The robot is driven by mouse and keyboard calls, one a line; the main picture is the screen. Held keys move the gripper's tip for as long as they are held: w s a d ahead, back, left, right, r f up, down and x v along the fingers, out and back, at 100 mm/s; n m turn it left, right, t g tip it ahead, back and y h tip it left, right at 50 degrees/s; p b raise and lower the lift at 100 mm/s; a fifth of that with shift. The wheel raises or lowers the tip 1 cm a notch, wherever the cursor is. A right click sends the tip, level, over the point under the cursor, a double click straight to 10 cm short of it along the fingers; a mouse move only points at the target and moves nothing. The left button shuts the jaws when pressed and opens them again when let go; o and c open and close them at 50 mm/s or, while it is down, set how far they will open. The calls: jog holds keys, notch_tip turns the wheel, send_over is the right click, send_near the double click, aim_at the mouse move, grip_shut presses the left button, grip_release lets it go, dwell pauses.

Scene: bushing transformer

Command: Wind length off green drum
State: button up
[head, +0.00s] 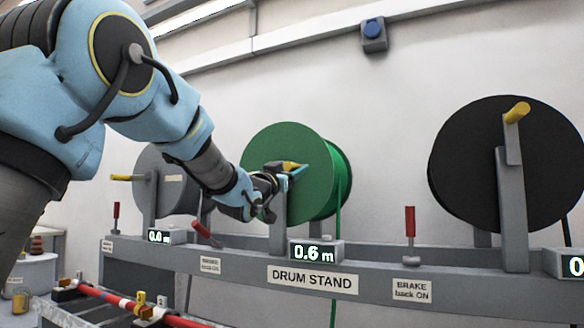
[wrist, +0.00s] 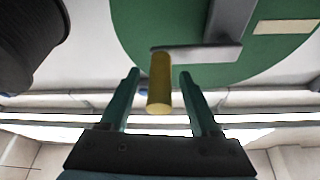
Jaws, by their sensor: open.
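The green drum (head: 325,150) hangs on the drum stand (head: 375,284), with green line running down from its right side. The display (head: 314,252) in front of it reads 0.6 m. My gripper (head: 300,171) is at the green drum's crank, partly hiding it in the head view. In the wrist view, the yellow crank handle (wrist: 160,85) lies between the two spread fingers of my gripper (wrist: 158,74), with gaps on both sides. The green drum's face (wrist: 165,25) and grey crank arm (wrist: 205,50) show behind. The red brake lever (head: 206,234) left of the display is tilted.
A grey drum (head: 170,190) stands left, its display (head: 160,237) showing 0.0 m. A black drum (head: 475,150) with a yellow crank handle (head: 517,112) stands right. Two other red brake levers (head: 116,216) (head: 409,222) stand upright. Red rods (head: 110,297) lie low in front at left.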

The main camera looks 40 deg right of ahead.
jog(key=shift+c, duration=0.3)
grip_shut()
dwell(1.1)
